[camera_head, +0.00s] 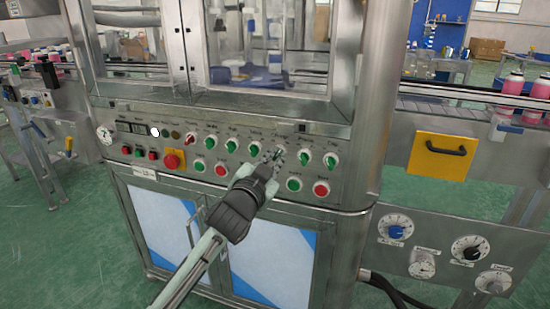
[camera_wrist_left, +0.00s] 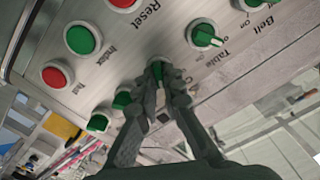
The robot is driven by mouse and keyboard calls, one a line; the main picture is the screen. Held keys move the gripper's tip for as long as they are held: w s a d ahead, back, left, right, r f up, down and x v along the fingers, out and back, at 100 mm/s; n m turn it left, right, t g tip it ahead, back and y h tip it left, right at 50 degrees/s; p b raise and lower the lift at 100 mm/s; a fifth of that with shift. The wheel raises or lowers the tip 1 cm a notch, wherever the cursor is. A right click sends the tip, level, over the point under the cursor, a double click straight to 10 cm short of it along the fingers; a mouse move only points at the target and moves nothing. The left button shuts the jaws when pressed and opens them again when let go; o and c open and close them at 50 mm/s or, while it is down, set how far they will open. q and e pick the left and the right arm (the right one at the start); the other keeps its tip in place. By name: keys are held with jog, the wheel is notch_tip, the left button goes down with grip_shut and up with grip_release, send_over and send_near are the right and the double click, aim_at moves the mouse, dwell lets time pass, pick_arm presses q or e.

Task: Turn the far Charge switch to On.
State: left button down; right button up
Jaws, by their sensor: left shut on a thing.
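A row of green rotary switches runs along the sloped steel control panel (camera_head: 240,190). My left gripper (camera_head: 277,157) reaches over the panel from below and is shut on one switch in this row. In the left wrist view, the fingertips (camera_wrist_left: 160,85) close around a green switch knob (camera_wrist_left: 157,66), of which only the top shows. The switch beside it is labelled Table (camera_wrist_left: 205,37), and further along is Belt. Two more green switches lie on the other side of the gripper, the nearer one (camera_head: 304,157) and the farther one (camera_head: 330,161). The held switch's label and pointer position are hidden. My right gripper is not in view.
Below the switches are a green Index button (camera_wrist_left: 82,38), a red Halt button (camera_wrist_left: 58,75) and a red Reset button (camera_wrist_left: 122,3). A large red mushroom button (camera_head: 172,161) is at the left.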

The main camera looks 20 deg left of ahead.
pick_arm(q)
jog(key=shift+f, duration=0.1)
dwell(0.3)
jog(key=c, duration=1.7)
grip_release()
jog(key=s, duration=1.2)
jog(key=shift+a, duration=0.2)
